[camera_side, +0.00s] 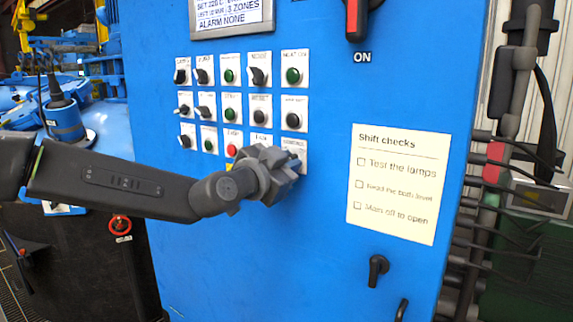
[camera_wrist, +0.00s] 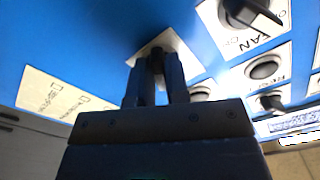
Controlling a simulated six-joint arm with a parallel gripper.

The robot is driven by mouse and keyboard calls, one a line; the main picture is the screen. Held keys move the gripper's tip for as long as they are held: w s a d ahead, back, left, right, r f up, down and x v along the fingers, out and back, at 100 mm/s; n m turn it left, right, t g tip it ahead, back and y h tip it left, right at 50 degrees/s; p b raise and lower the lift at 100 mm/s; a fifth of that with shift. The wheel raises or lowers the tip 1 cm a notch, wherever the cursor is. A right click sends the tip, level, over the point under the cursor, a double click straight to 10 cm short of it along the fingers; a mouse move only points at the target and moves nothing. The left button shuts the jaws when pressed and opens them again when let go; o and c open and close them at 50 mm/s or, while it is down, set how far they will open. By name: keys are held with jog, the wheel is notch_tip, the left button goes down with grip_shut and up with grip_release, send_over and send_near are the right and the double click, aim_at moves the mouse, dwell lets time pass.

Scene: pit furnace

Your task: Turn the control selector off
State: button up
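The control selector (camera_wrist: 157,51) shows in the wrist view as a small dark knob on a white plate on the blue panel. My gripper (camera_wrist: 157,66) has its two fingers close on either side of this knob and looks shut on it. In the side view my gripper (camera_side: 283,172) is against the lower right plate (camera_side: 294,146) of the control grid. It hides the knob there, and the plate's lettering is too small to read for sure. The angle of the knob cannot be made out.
Several selectors, green buttons and a red button (camera_side: 231,151) fill the blue panel (camera_side: 330,250) above and left of my gripper. A paper checklist (camera_side: 397,183) is to the right. A FAN selector (camera_wrist: 250,14) and dark buttons (camera_wrist: 264,68) are close in the wrist view.

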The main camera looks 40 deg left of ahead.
grip_shut()
jog(key=shift+a+n, duration=0.1)
jog(key=shift+n, duration=6)
jog(key=shift+o, duration=2.4)
grip_release()
